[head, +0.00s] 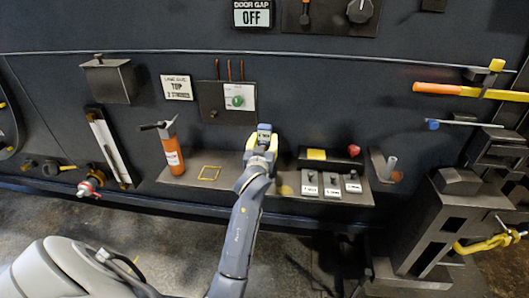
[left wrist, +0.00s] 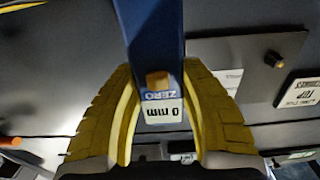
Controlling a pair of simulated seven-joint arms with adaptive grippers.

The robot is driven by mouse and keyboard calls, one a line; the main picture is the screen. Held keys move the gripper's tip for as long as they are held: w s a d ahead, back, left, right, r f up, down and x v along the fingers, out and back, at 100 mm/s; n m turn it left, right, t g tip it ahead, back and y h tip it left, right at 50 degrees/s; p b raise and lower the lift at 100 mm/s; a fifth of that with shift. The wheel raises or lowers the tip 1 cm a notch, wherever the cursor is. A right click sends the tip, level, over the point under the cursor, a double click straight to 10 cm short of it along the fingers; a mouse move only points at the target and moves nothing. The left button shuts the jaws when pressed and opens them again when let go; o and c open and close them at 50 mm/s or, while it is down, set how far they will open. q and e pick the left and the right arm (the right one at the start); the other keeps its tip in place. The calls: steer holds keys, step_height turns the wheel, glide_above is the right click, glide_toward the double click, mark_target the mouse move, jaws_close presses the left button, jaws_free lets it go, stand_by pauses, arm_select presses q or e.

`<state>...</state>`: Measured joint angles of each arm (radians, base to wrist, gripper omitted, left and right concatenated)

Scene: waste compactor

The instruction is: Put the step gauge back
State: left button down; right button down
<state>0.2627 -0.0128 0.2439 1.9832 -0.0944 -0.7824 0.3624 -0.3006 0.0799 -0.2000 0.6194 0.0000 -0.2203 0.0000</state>
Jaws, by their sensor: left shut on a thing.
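My left gripper (head: 262,147) is in front of the panel, above the middle of the shelf. Its yellow fingers are shut on the step gauge (head: 264,129), a blue piece with a pale label. In the left wrist view the gauge (left wrist: 150,30) runs between the two fingers (left wrist: 158,78), and its label reads "ZERO" and "0 mm", upside down. The shelf (head: 230,184) has an empty yellow square outline (head: 209,173) to the left of the gripper. The gauge's far end is out of the left wrist view. My right gripper is not in view.
An orange extinguisher-like bottle (head: 172,156) stands on the shelf left of the outline. Several labelled blocks (head: 332,185) and a red knob (head: 353,150) are to the right. A panel with a green button (head: 237,101) is above.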

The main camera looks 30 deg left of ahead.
arm_select(q)
steer(key=shift+f, duration=2.35)
steer(key=shift+f, duration=0.15)
steer(key=c, duration=0.9)
jaws_free()
steer(key=v, duration=1.2)
